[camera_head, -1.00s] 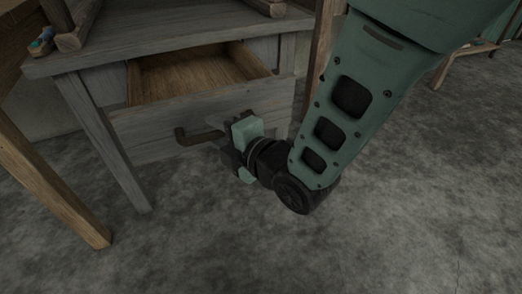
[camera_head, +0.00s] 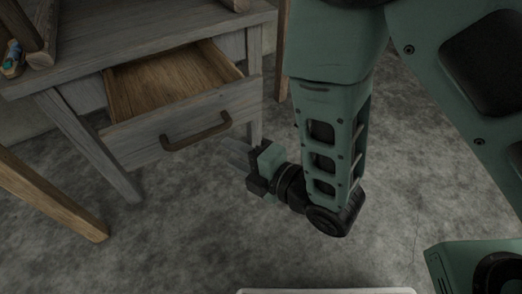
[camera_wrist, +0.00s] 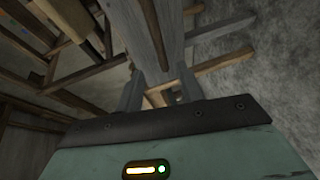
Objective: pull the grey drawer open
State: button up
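The grey drawer (camera_head: 140,138) stands pulled out of the grey wooden table in the head view, and its bare brown inside shows. Its dark bar handle (camera_head: 197,132) runs across the middle of the drawer front. My gripper (camera_head: 236,152) is to the right of the handle and below it, apart from it, with nothing held. In the wrist view my gripper (camera_wrist: 161,90) shows two grey fingers spread with a gap between them. I cannot clearly make out the drawer in the wrist view.
The grey table top (camera_head: 130,45) lies above the drawer, with a small colourful item (camera_head: 12,62) at its left edge. A slanted wooden beam (camera_head: 50,195) stands at the left. The stone floor (camera_head: 180,240) in front is clear.

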jog(key=p+v, duration=0.6)
jog(key=p, duration=0.1)
dwell(0.6)
